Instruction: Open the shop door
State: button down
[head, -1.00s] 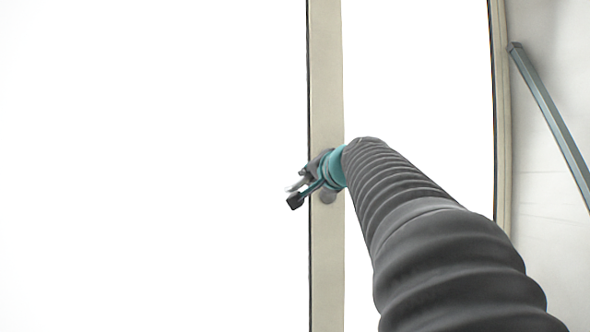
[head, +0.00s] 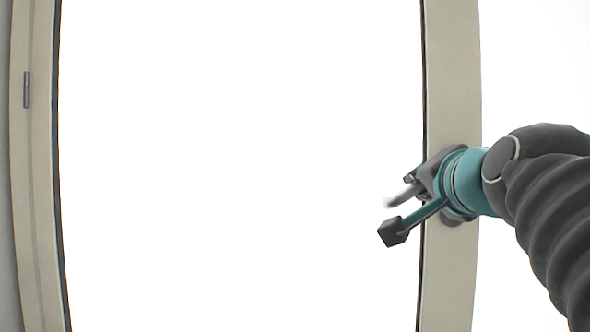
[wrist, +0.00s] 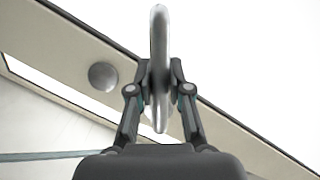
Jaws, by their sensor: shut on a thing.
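The shop door shows in the head view as a large white pane between beige uprights. Its right upright (head: 452,70) carries the handle. The silver handle (head: 397,199) shows only in part there. In the wrist view the rounded silver handle (wrist: 159,40) runs lengthwise between my fingers. My gripper (head: 402,206) is shut on the handle, in front of the door's right upright. My gripper (wrist: 160,82) also shows in the wrist view, with a finger on each side of the handle. I cannot tell whether the door stands ajar.
A round grey disc (wrist: 104,76) sits on the beige upright beside the handle in the wrist view. A beige left upright (head: 32,200) with a small dark hinge-like piece (head: 27,90) stands at the left. The panes are blank white.

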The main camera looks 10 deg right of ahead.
jog(key=v, duration=0.3)
jog(key=shift+s+a, duration=0.2)
jog(key=shift+a, duration=0.2)
jog(key=shift+f, duration=0.1)
